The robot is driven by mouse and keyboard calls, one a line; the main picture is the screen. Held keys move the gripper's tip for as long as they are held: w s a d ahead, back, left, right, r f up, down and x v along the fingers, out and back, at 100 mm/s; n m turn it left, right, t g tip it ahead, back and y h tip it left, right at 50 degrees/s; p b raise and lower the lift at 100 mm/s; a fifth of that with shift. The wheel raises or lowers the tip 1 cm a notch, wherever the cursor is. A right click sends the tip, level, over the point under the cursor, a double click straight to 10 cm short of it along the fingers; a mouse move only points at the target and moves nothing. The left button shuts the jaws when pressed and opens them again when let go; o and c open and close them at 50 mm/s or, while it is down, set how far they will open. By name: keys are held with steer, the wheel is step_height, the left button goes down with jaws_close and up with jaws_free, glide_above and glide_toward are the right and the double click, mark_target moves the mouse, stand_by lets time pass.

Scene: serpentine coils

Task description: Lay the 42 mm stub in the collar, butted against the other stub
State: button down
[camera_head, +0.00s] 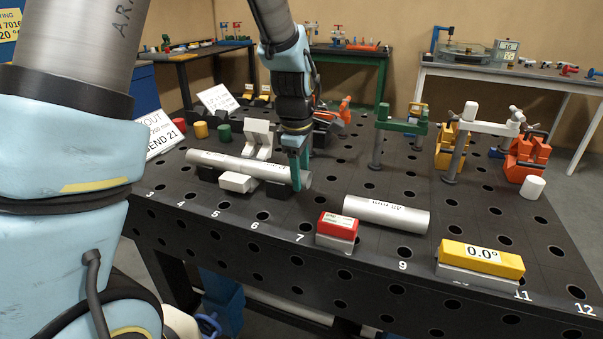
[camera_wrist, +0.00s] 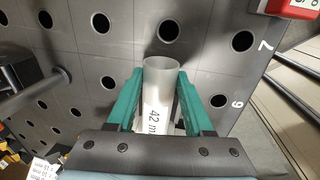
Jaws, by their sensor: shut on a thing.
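My gripper (camera_head: 299,178) is shut on the 42 mm stub (camera_head: 285,176), near its right end. In the wrist view, the green fingers (camera_wrist: 160,92) press on both sides of this pale tube, and its "42 m" lettering (camera_wrist: 153,115) shows. A white piece with a raised part behind the tube (camera_head: 259,138) and a white block in front (camera_head: 235,182) look like the collar.
A loose grey tube (camera_head: 385,214) lies at the front right. A red-topped block (camera_head: 337,229) and a yellow block reading 0.0° (camera_head: 480,259) stand near the front edge. Green and white clamps (camera_head: 400,123) stand at the back right.

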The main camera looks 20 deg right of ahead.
steer(key=shift+w+a, duration=0.15)
steer(key=shift+a, duration=0.05)
stand_by(0.5)
steer(key=shift+c, duration=1.1)
jaws_free()
step_height(320, 180, up, 11)
steer(key=s+a+b, duration=0.1)
steer(key=s+a+f+m, duration=0.1)
steer(key=a+f+m, duration=0.2)
steer(key=a, duration=0.6)
steer(key=s+a+f+m, duration=0.1)
steer(key=a+f+m, duration=0.2)
steer(key=a, duration=0.7)
steer(key=s+a+f+m+y, duration=0.1)
steer(key=a+f+m, duration=0.2)
steer(key=a, duration=0.6)
steer(key=shift+s+a+f+m, duration=0.2)
steer(key=shift+s+a+m, duration=0.1)
steer(key=shift+m, duration=0.5)
